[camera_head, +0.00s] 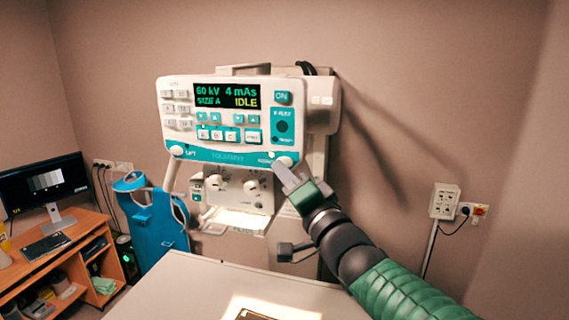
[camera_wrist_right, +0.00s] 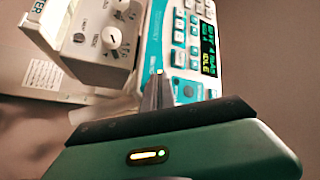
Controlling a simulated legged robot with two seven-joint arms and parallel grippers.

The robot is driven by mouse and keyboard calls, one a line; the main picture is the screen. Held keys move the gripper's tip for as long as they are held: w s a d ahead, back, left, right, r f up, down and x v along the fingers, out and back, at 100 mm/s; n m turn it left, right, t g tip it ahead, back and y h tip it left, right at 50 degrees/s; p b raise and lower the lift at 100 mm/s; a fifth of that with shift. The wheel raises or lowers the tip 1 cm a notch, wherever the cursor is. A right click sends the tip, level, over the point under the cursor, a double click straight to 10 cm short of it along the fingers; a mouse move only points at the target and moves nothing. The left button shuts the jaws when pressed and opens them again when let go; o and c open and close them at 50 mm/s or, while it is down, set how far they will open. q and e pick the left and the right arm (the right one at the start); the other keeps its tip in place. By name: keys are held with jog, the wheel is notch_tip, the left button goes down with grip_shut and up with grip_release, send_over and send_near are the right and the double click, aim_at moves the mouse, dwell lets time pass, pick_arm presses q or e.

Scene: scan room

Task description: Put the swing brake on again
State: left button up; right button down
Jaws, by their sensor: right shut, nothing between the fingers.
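The white and teal control panel (camera_head: 222,157) faces me, its screen reading 60 kV, 4 mAs, SIZE A, IDLE. A round white knob (camera_head: 284,161) sits at its lower right corner; its small label is too blurred to read surely. A matching knob (camera_head: 176,150) marked LIFT, with a pale bar below it, sits at the lower left. My right gripper (camera_head: 286,177) is shut and empty, its tips at or just in front of the right knob; I cannot tell whether they touch. In the wrist view the shut fingers (camera_wrist_right: 158,92) point at the panel's edge. My left gripper is not in view.
A lower box with dials (camera_head: 238,190) hangs under the panel. A pale tabletop (camera_head: 195,285) lies in front. A blue apron (camera_head: 155,225) and a desk with a monitor (camera_head: 45,180) stand left. A wall socket box (camera_head: 444,201) is at right.

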jog(key=shift+a, duration=0.15)
dwell(0.5)
jog(key=shift+w+d+p, duration=0.25)
jog(key=shift+w+p, duration=0.1)
jog(key=shift+w+d+r+p, duration=0.1)
jog(key=shift+w+p, duration=0.2)
dwell(0.5)
jog(key=shift+s, duration=0.1)
dwell(0.3)
jog(key=shift+s+a+b, duration=0.25)
jog(key=shift+s+b, duration=0.25)
jog(key=shift+s, duration=0.2)
